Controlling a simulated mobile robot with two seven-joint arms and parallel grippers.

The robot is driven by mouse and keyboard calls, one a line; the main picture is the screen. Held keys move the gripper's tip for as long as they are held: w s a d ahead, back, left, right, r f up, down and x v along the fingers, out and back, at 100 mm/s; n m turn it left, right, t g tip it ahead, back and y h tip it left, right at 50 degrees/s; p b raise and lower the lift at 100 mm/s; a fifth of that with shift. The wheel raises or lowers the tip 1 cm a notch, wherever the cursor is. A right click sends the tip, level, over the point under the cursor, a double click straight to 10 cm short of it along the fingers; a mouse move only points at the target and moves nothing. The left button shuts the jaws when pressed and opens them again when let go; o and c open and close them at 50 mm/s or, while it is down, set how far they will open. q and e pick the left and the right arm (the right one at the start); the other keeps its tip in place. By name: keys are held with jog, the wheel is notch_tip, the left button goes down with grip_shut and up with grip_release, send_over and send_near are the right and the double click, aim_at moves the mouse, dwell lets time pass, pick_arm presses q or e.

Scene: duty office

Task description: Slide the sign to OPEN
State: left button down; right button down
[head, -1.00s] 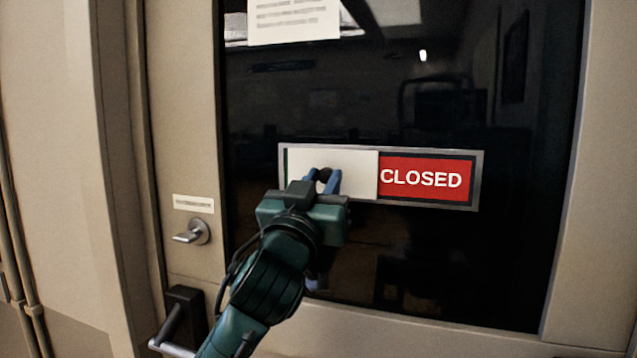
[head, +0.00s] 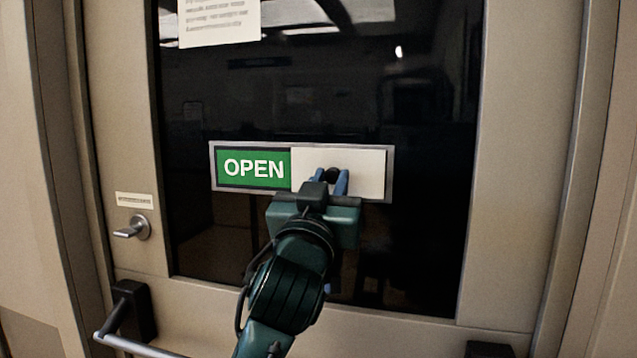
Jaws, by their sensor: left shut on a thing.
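The sign (head: 301,145) is a grey-framed strip on the dark glass of the door. Its left half shows the word OPEN (head: 253,168) in white on green. A white sliding cover (head: 366,172) sits over the right half and hides what is under it. My left gripper (head: 332,176) is in front of the cover, its blue fingers shut on a small dark knob (head: 333,174) at the cover's middle. My right gripper is not in view.
The door has a dark glass pane (head: 300,100) with a paper notice (head: 219,20) at its top left. A lever handle (head: 133,228) with a small label (head: 134,200) above it is at the left. A push bar (head: 140,345) runs below.

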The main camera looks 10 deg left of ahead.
pick_arm(q)
jog(key=shift+d, duration=0.35)
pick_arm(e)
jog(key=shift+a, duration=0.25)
pick_arm(q)
jog(key=c, duration=1.2)
grip_release()
jog(key=shift+d, duration=0.15)
jog(key=shift+c, duration=0.2)
jog(key=b+v, duration=0.2)
jog(key=v, duration=1.1)
jog(key=shift+b, duration=0.4)
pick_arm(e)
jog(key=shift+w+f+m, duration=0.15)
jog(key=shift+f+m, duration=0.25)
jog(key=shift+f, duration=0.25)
pick_arm(q)
jog(key=shift+s, duration=0.1)
